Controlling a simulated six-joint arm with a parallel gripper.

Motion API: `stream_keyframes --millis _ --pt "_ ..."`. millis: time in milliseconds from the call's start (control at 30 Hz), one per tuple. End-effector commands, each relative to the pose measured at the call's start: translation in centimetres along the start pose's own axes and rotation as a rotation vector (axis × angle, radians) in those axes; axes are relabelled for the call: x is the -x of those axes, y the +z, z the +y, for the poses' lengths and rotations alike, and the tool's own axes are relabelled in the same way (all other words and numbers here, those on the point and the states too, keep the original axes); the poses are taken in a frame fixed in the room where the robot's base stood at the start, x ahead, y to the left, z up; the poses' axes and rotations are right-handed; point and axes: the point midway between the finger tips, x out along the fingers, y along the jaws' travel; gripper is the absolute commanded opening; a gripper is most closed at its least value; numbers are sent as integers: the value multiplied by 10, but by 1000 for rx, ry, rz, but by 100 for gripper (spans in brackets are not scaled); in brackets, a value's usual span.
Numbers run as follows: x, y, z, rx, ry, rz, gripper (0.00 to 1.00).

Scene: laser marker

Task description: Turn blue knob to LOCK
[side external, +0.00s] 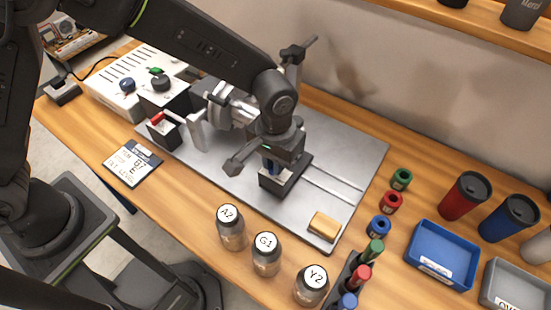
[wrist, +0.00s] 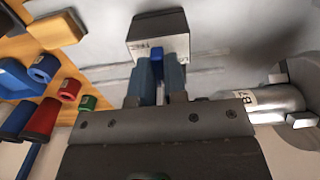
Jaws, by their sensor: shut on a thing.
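The blue knob (wrist: 180,68) shows in the wrist view between my gripper's fingers, against a block (wrist: 158,28) with a small label too small to read. My gripper (wrist: 161,82) is shut on the knob. In the side view my gripper (side external: 273,158) points down at the same dark block (side external: 287,182) on the grey plate, and a bit of blue shows at its fingers. The fingers hide most of the knob, so its turn and any LOCK mark cannot be made out.
A metal clamping device (side external: 232,108) stands left of my gripper on the plate (side external: 352,150). A white box (side external: 115,75) is at the left back. Lettered jars (side external: 266,255), a wooden block (side external: 323,226) and a blue tray (side external: 440,285) are in front and to the right.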

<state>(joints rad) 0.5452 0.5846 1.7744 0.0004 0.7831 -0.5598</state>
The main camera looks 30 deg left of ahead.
Motion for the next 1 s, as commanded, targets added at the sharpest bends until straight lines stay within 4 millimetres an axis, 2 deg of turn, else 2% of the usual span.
stream_keyframes --millis 33,67,333,667,767,1000 --pt "1 -1 0 5 2 2 0" --pt "1 -1 0 5 2 2 14" --pt "0 0 0 2 1 1 38" --pt "7 0 0 1 1 2 38" --pt "20 -1 0 1 3 4 38" --pt "73 -1 0 1 4 6 38"
